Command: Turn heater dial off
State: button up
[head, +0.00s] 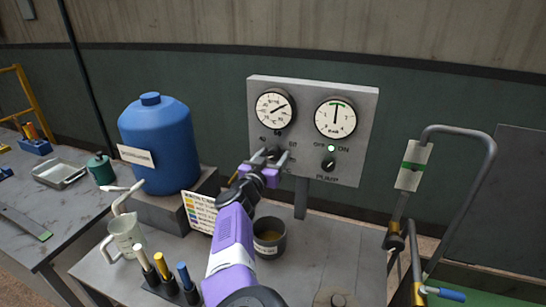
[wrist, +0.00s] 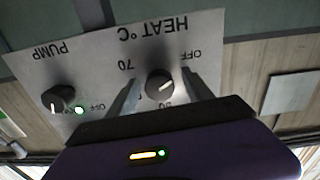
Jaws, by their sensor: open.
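The heater dial (wrist: 159,83) is a black round knob with a pale pointer mark, under the "HEAT °C" lettering in the wrist view, which shows the panel upside down. "OFF", "70" and another number are printed around it. My gripper (wrist: 163,92) is open, with one grey finger on each side of the dial. I cannot tell whether the fingers touch it. In the head view my gripper (head: 268,160) is in front of the lower left of the grey panel (head: 365,130) and hides most of the dial.
The pump dial (head: 328,164) sits to the right with a lit green lamp (head: 331,148) above it. Two round gauges (head: 275,108) are higher on the panel. A blue tank (head: 160,145), a dark cup (head: 270,238) and a bent-tube frame (head: 480,190) stand around my arm.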

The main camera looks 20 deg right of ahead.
jog(key=v, duration=0.7)
jog(key=shift+s+a, duration=0.25)
jog(key=shift+s, duration=0.05)
